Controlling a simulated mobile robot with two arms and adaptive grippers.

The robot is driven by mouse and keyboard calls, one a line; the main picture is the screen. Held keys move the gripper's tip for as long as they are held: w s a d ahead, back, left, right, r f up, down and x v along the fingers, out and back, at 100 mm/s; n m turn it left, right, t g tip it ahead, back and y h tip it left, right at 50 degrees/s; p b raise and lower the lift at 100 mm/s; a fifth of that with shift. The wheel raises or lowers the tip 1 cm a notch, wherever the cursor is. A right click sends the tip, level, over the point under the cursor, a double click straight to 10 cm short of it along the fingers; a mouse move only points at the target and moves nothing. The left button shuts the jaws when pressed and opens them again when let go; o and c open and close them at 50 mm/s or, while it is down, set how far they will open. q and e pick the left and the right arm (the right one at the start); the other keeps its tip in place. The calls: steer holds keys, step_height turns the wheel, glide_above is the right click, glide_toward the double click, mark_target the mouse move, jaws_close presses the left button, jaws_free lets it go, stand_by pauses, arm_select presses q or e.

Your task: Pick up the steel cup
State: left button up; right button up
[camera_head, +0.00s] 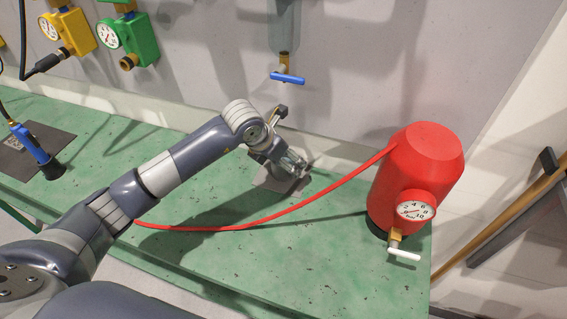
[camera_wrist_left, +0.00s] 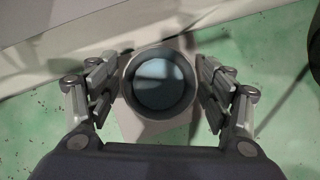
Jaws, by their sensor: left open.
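The steel cup (camera_wrist_left: 131,92) is in the left wrist view, seen from above as a round grey rim around a blue-grey inside. It stands on a light grey square mat (camera_wrist_left: 140,130) on the green bench. My left gripper (camera_wrist_left: 160,100) is open, with one finger on each side of the cup and little space between. I cannot tell whether either finger touches it. In the head view my left gripper (camera_head: 298,166) is low over the bench near the wall and mostly hides the cup. My right gripper is not in view.
A red tank (camera_head: 425,165) with a gauge stands to the right, and its red hose (camera_head: 290,212) runs across the green bench (camera_head: 340,275) in front of the gripper. A blue-handled tap (camera_head: 287,77) is on the wall above. A blue tool (camera_head: 32,146) stands at left.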

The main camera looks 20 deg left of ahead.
arm_select(q)
steer(key=shift+w+f, duration=0.1)
steer(key=shift+f, duration=0.05)
steer(key=shift+c, duration=0.6)
steer(key=c, duration=1.1)
